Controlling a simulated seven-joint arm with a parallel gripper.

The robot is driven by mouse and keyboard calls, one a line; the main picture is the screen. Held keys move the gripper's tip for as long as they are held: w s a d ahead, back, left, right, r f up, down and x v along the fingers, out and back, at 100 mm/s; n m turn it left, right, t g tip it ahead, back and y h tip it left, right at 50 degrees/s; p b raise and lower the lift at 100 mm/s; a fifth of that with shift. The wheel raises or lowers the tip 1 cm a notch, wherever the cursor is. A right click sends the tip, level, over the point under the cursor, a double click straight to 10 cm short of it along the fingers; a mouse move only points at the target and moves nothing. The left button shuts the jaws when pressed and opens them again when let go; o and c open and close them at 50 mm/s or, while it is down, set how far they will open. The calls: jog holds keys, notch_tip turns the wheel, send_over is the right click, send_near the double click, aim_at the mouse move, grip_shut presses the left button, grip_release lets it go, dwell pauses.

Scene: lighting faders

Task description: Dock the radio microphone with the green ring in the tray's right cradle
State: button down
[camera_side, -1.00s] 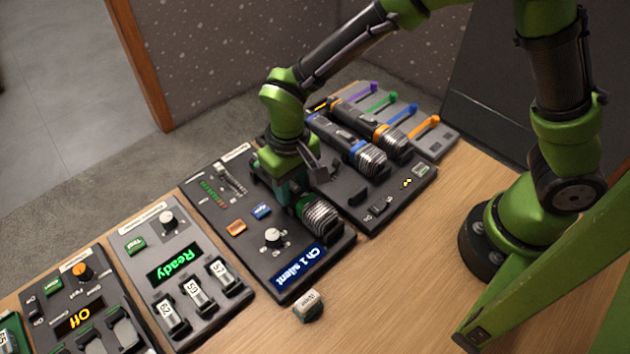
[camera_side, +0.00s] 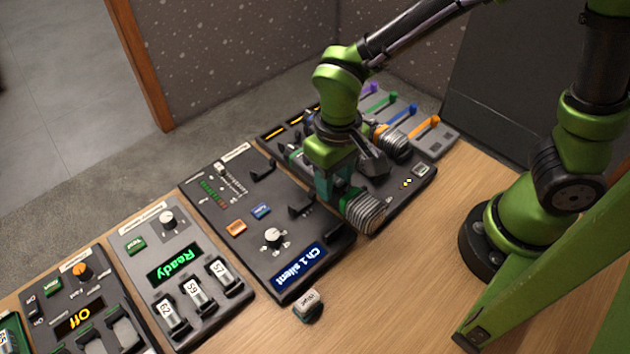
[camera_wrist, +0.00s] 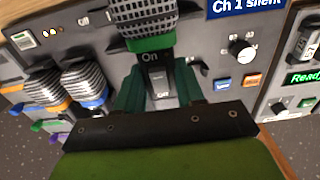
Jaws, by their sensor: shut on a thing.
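My gripper (camera_side: 335,192) is shut on the microphone with the green ring (camera_side: 367,215), around its dark body. In the wrist view my gripper's teal fingers (camera_wrist: 159,82) flank that body, with the green ring (camera_wrist: 151,43) and silver mesh head beyond them. The microphone appears raised, over the boundary between the "Ch 1 silent" panel and the dark tray (camera_side: 407,195). The orange-ringed microphone (camera_side: 393,144) lies in the tray, partly hidden by my gripper. The blue-ringed microphone (camera_wrist: 92,85) shows beside it in the wrist view. My gripper hides the tray's cradle area in the side view.
The "Ch 1 silent" panel (camera_side: 235,250) has empty dark clips (camera_side: 300,209), a knob and buttons. A small labelled block (camera_side: 308,304) lies on the wooden table in front. Coloured faders (camera_side: 425,128) stand behind the tray. The table right of the tray is clear.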

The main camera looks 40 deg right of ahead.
jog(key=s+d, duration=0.1)
jog(key=s, duration=0.1)
jog(key=s+d, duration=0.1)
jog(key=s, duration=0.1)
jog(key=s+d, duration=0.2)
jog(key=shift+s+d+r, duration=0.1)
jog(key=shift+s+r, duration=0.15)
jog(key=shift+r, duration=0.15)
jog(key=shift+s+d+f, duration=0.1)
jog(key=shift+s+d, duration=0.1)
jog(key=shift+d, duration=0.05)
jog(key=shift+w+d+f, duration=0.1)
jog(key=shift+d, duration=0.05)
jog(key=shift+m, duration=0.6)
jog(key=w, duration=0.9)
jog(key=shift+w+d, duration=0.15)
jog(key=shift+w, duration=0.15)
jog(key=w+r, duration=0.2)
jog(key=w, duration=0.4)
jog(key=shift+n, duration=0.6)
jog(key=shift+w+f, duration=0.1)
jog(key=shift+f, duration=2.55)
jog(key=shift+f, duration=0.55)
